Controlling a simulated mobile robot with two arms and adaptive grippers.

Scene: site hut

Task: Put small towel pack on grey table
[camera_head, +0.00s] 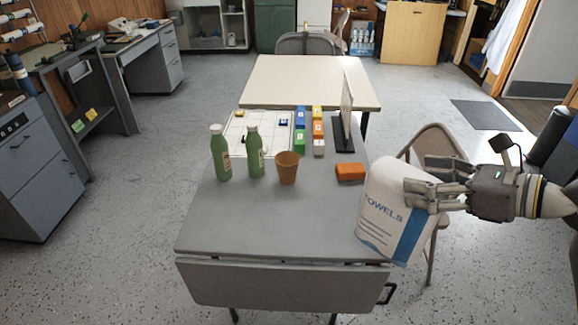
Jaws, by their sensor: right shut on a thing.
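The small towel pack (382,215) is white with a blue band and the word "TOWELS". It is tilted, at the right front edge of the grey table (270,225), overlapping that edge in the picture. My right gripper (420,187) comes in from the right and is shut on the towel pack at its right side. I cannot tell whether the pack touches the table. The near left part of the grey tabletop is bare. My left gripper is not in view.
Two green bottles (221,153), a brown cup (287,168) and an orange block (350,172) stand on the grey table. Behind them are a white board (262,122), several coloured boxes (301,132) and an upright panel (346,105). A folding chair (437,142) stands close on the right.

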